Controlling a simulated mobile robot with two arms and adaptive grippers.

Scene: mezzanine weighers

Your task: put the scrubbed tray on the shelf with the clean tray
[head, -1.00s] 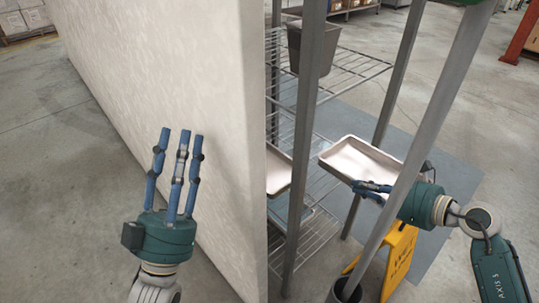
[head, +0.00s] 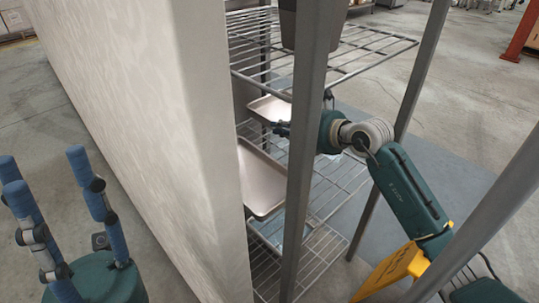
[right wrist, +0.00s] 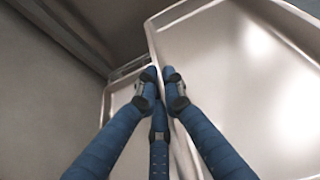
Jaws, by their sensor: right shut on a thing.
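My right gripper (head: 282,128) reaches between the rack posts and is shut on the rim of a pale metal tray (head: 268,108), the scrubbed tray, at the far side of the middle shelf (head: 335,185). The held tray fills the right of the right wrist view (right wrist: 250,80); the fingers (right wrist: 157,75) straddle its edge. The clean tray (head: 262,185) lies on the same shelf, nearer, partly hidden by the pale wall; part of a tray also shows at left in the wrist view (right wrist: 118,98). I cannot tell whether the held tray touches the shelf. My left gripper (head: 45,165) is open and empty.
The pale wall (head: 130,110) stands close on the left of the rack. A rack post (head: 303,150) crosses in front of the shelves. A grey bin (head: 343,15) is on the upper wire shelf (head: 380,45). A yellow floor sign (head: 395,270) stands by my right arm.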

